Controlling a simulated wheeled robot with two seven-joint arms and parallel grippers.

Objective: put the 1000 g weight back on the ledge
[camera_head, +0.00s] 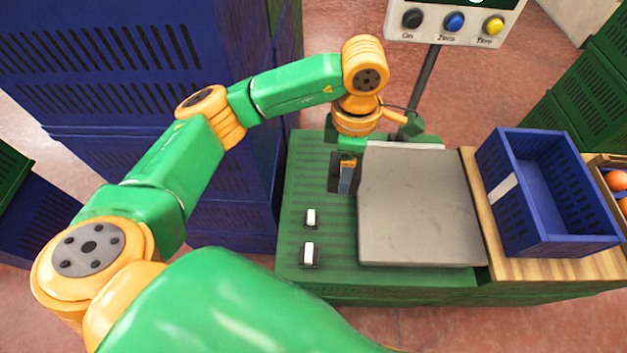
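My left gripper (345,178) points down over the green ledge (292,190), just left of the scale's grey plate (420,210). It is seen from above and behind, so the gap between its fingers is hidden. I cannot make out a weight in it. A dark patch lies beside the fingers; I cannot tell if it is a slot or a finger. Two small white-topped weights, one farther back (311,217) and one nearer (309,252), stand on the ledge. Their markings are unreadable, and I cannot identify the 1000 g weight. The plate looks empty. My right gripper is out of view.
An empty blue crate (505,205) stands on a wooden board (560,267) right of the scale. A box with oranges (617,180) is at the right edge. The scale's button panel (453,22) stands on a post behind. Stacked blue crates (110,60) rise at the left.

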